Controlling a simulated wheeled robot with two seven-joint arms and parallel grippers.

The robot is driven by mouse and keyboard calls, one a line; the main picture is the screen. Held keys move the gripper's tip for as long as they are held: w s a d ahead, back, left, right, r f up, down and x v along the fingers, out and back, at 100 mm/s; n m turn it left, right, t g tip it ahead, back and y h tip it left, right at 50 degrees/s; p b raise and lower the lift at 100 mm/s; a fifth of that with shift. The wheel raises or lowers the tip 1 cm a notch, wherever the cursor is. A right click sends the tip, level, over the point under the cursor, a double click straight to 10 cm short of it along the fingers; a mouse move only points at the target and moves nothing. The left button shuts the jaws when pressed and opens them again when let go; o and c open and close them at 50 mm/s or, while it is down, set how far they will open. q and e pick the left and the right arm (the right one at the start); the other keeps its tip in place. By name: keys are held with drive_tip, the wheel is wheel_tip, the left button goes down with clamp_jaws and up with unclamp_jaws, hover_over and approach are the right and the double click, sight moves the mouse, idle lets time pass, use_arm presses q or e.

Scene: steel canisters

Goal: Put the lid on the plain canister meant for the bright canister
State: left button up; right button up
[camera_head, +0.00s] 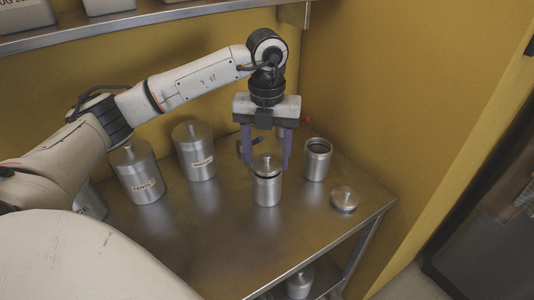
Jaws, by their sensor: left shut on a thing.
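My left gripper (267,163) points down with its purple fingers on both sides of a steel lid (266,162), shut on it. The lid is right over a small steel canister (267,190). A dark band shows between them, and I cannot tell whether the lid is seated. To its right stands an open steel canister (317,166), upright and without a lid. Another lid (344,198) with a knob lies on the table at the right. I cannot tell for sure which canister is plain and which is bright. My right gripper is not in view.
Labelled lidded canisters stand at the left (143,183) and centre back (195,158) of the steel table (225,245). Another is partly hidden by my arm. A yellow wall rises behind and at the right. The table's front is clear. A lower shelf holds another canister (299,285).

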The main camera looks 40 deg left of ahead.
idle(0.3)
use_arm(q)
drive_tip(key=o, duration=1.1)
drive_tip(key=shift+o, duration=0.4)
drive_tip(key=o, duration=0.4)
drive_tip(key=shift+r+p, duration=2)
drive_tip(key=shift+r, duration=0.4)
drive_tip(key=shift+r+p, duration=0.45)
drive_tip(key=shift+r, duration=0.65)
drive_tip(key=shift+c, duration=0.2)
